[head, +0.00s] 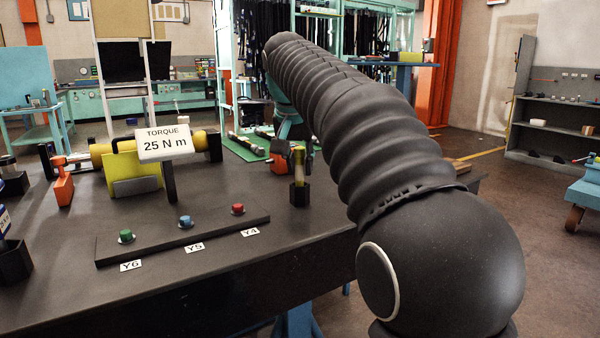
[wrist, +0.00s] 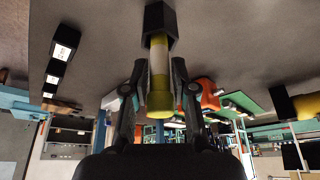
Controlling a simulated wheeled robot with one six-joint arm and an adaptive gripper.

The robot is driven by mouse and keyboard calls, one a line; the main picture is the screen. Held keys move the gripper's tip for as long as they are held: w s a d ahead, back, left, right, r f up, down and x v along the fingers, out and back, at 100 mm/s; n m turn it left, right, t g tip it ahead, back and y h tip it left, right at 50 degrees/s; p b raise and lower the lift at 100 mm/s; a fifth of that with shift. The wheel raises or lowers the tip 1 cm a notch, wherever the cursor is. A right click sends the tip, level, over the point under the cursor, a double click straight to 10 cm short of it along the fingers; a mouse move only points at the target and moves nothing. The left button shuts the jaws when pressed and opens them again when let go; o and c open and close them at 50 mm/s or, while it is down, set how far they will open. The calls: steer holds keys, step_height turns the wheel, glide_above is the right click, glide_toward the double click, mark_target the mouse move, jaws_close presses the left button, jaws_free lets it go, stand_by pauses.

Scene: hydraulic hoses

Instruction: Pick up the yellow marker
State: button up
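The yellow marker (head: 298,164) stands upright in a small black holder (head: 299,193) on the dark bench, right of the torque sign. In the wrist view the marker (wrist: 159,78) shows a pale barrel and a yellow end, with its other end inside the black holder (wrist: 159,24). My gripper (wrist: 159,62) has one finger on each side of the marker. The fingers look apart, with a narrow gap to the barrel on each side. In the head view my arm hides part of the gripper around the marker.
A black strip (head: 190,240) with green, blue and red caps lies at the bench's front. A sign reading TORQUE 25 N m (head: 166,143) stands by a yellow cylinder. An orange tool (head: 63,185) stands left. The bench between the strip and the holder is clear.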

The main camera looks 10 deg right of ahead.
jaws_close()
steer(key=shift+r, duration=0.2)
steer(key=shift+r, duration=0.45)
step_height(320, 180, up, 3)
steer(key=shift+f, duration=0.15)
steer(key=s+d+r, duration=0.7)
steer(key=d, duration=0.2)
steer(key=shift+s+d, duration=0.1)
